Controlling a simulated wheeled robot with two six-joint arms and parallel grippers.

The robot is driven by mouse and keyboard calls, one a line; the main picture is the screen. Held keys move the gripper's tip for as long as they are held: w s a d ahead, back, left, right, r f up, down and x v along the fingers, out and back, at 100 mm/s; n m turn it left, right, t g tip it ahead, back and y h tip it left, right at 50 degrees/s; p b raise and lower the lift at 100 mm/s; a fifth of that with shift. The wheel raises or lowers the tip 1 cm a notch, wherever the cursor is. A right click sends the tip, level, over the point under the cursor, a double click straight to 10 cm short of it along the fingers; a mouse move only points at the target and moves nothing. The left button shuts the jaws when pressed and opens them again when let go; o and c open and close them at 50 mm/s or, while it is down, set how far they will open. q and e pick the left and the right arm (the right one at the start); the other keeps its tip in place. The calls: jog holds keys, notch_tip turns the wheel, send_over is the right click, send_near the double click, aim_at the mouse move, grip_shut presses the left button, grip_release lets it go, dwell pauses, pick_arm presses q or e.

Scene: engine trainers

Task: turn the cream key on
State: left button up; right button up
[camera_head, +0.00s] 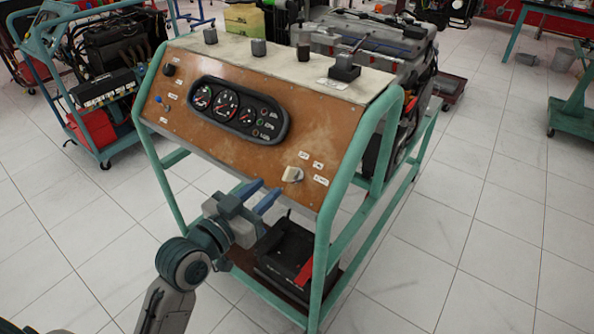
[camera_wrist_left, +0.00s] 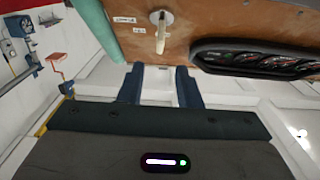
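The cream key (camera_head: 292,174) sits on the lower right of the brown panel (camera_head: 250,157) of the engine trainer. In the left wrist view the cream key (camera_wrist_left: 161,36) stands out from a round base at the top centre, beyond the fingertips. My left gripper (camera_head: 266,194) is open and empty, with two blue fingers pointing at the panel just below and left of the key. In the left wrist view its fingers (camera_wrist_left: 160,70) are spread apart with a gap between them and the key. My right gripper is not in view.
A dark gauge cluster (camera_head: 237,110) sits left of the key on the panel. Green frame tubes (camera_head: 340,165) border the panel on the right. A black box (camera_head: 284,248) stands on the shelf below. Open tiled floor (camera_head: 470,230) lies to the right.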

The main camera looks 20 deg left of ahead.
aim_at(287, 170)
pick_arm(q)
jog(key=p+x, duration=0.1)
jog(key=x, duration=0.9)
jog(key=shift+w+d, duration=0.2)
jog(key=shift+w, duration=0.15)
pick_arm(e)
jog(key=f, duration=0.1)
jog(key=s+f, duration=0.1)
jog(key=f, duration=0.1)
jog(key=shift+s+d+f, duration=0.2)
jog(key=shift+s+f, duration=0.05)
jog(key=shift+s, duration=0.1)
pick_arm(q)
jog(key=shift+c, duration=0.2)
grip_shut()
